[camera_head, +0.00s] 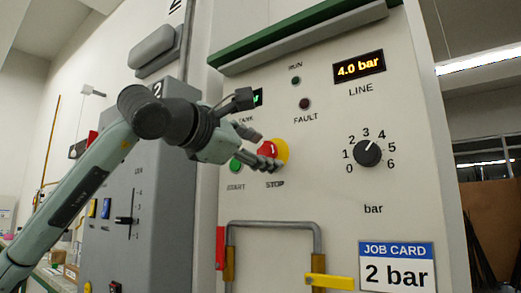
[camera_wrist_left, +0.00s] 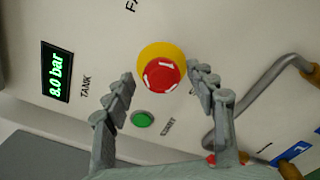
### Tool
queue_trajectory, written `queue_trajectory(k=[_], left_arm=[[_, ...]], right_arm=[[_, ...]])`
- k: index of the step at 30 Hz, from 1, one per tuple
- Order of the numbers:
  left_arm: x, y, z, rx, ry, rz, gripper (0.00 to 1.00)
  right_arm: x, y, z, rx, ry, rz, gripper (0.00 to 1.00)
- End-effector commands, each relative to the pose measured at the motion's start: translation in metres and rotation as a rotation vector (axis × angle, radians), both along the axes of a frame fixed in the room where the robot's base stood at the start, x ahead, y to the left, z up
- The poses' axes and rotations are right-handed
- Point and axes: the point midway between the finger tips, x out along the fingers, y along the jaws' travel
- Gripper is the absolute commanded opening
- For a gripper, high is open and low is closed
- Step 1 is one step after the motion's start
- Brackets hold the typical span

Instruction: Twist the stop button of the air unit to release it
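The red stop button (camera_head: 267,149) with its yellow collar (camera_head: 282,151) is on the air unit's pale front panel (camera_head: 230,205), above the label STOP. My left gripper (camera_head: 258,148) is in front of the panel at the button and partly covers it. In the left wrist view the red button (camera_wrist_left: 161,75) lies just beyond and between the spread fingers of my left gripper (camera_wrist_left: 165,82). The fingers are apart, with nothing held between them. The button's face shows white arrow marks. My right gripper is in neither view.
A green start button (camera_head: 236,166) is left of the stop button. A pressure knob (camera_head: 367,153) is on the right, and a line display (camera_head: 359,67) reads 4.0 bar. A grey handle (camera_head: 275,224) sticks out below. A job card (camera_head: 397,266) reads 2 bar. The tank display (camera_wrist_left: 56,72) reads 8.0 bar.

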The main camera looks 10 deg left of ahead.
Motion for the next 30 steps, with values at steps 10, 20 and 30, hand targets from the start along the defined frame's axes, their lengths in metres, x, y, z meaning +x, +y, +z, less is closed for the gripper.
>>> queue_trajectory(k=[10, 20, 30], left_arm=[[-0.006, 0.002, -0.001, 0.001, 0.002, -0.002, 0.58], [-0.065, 0.026, 0.0, 0.001, -0.002, 0.0, 0.58], [-0.109, 0.044, -0.001, 0.001, 0.0, -0.001, 0.58]], right_arm=[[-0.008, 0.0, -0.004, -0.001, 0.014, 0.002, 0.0], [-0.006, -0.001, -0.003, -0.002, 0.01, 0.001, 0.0], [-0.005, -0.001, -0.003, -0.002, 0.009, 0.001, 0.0]])
